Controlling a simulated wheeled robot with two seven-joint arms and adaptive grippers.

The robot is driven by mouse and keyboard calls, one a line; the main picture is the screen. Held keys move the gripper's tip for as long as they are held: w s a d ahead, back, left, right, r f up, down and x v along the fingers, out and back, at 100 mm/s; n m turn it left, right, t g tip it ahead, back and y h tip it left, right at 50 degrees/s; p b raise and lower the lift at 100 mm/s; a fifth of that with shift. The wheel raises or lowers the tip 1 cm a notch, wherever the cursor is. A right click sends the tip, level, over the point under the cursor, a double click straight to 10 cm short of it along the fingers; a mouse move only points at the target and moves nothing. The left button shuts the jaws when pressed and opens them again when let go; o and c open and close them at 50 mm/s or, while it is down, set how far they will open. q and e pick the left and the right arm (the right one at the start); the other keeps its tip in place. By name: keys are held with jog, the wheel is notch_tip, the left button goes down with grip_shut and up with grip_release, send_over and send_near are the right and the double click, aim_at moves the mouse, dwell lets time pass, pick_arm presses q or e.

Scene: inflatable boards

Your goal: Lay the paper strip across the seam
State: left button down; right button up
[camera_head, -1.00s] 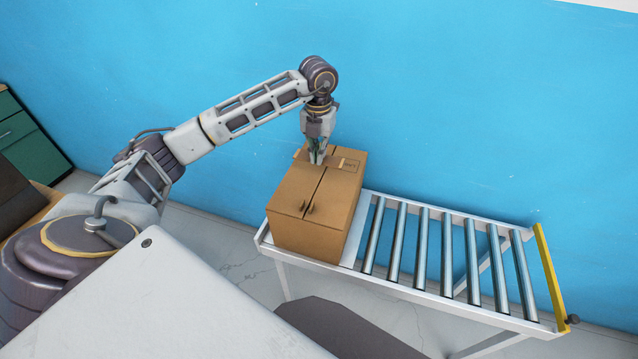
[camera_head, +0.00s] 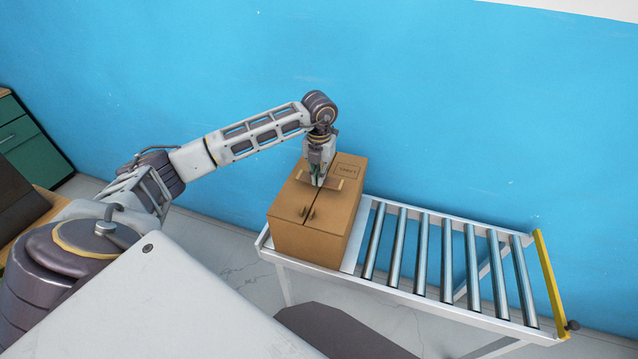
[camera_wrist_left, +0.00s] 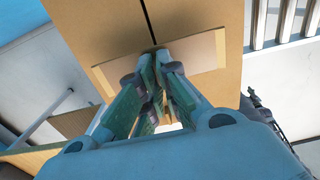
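A closed cardboard box (camera_head: 318,238) stands on the left end of the roller table, with a dark seam (camera_head: 312,208) running along its top. A tan paper strip (camera_head: 347,184) is crosswise over the seam near the middle of the top. It also shows in the left wrist view (camera_wrist_left: 205,54), where the seam (camera_wrist_left: 148,22) runs up to it. My left gripper (camera_head: 319,184) points down at the strip, its fingers close together on the strip's middle. I cannot tell whether the strip touches the box.
The roller table (camera_head: 440,262) has bare rollers to the right of the box and a yellow end bar (camera_head: 550,283). A blue wall (camera_head: 450,90) stands close behind. A green cabinet (camera_head: 28,148) is at the far left.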

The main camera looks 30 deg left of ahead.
pick_arm(q)
jog(key=shift+f+p, duration=0.3)
jog(key=shift+f, duration=1.6)
jog(key=shift+f, duration=0.15)
jog(key=c, duration=1.6)
grip_release()
jog(key=shift+c, duration=0.2)
jog(key=shift+r, duration=0.25)
jog(key=shift+r+b, duration=0.95)
jog(key=shift+r, duration=5)
